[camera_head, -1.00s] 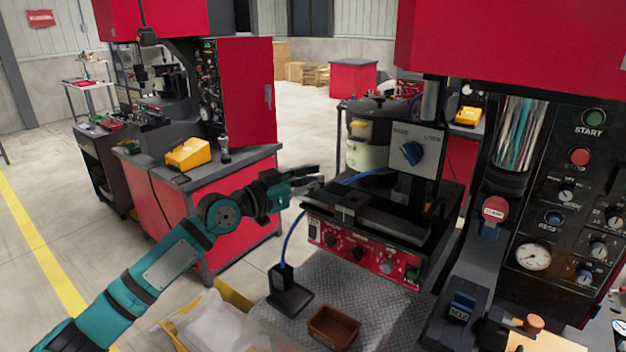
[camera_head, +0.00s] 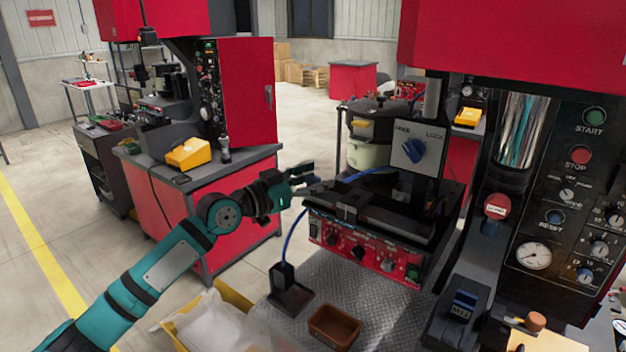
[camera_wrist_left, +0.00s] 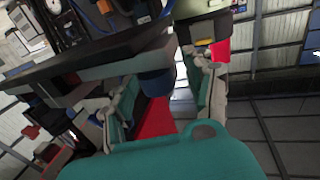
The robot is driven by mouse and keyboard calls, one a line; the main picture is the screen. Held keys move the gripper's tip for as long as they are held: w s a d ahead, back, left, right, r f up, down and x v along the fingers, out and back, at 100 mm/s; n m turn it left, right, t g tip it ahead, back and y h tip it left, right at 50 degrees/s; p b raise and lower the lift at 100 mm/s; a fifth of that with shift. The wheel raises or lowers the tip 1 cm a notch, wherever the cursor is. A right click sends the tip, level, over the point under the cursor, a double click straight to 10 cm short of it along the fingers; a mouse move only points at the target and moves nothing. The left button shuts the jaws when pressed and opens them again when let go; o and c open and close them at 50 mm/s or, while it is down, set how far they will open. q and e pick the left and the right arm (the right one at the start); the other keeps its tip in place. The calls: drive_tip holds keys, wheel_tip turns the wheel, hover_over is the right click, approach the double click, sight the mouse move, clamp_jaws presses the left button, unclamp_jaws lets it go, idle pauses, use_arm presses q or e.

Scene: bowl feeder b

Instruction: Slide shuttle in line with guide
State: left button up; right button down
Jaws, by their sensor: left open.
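A red control box (camera_head: 360,250) with a dark top stands right of centre in the head view. A small dark block (camera_head: 352,202) sits on its top near the left end. It may be the shuttle, and I cannot clearly tell a guide apart from the other dark parts. My left gripper (camera_head: 309,176) is open just left of the box's upper left corner. In the left wrist view the open fingers (camera_wrist_left: 168,85) straddle a blue cylindrical end (camera_wrist_left: 156,83) below a long dark bar (camera_wrist_left: 85,62). Contact cannot be told. My right gripper is out of view.
A blue cable (camera_head: 290,235) runs down to a dark pedestal (camera_head: 290,293). A brown tray (camera_head: 335,327) lies on the metal plate in front.

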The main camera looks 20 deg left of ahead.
use_arm(q)
drive_tip(key=v, duration=1.2)
drive_tip(key=shift+r, duration=0.1)
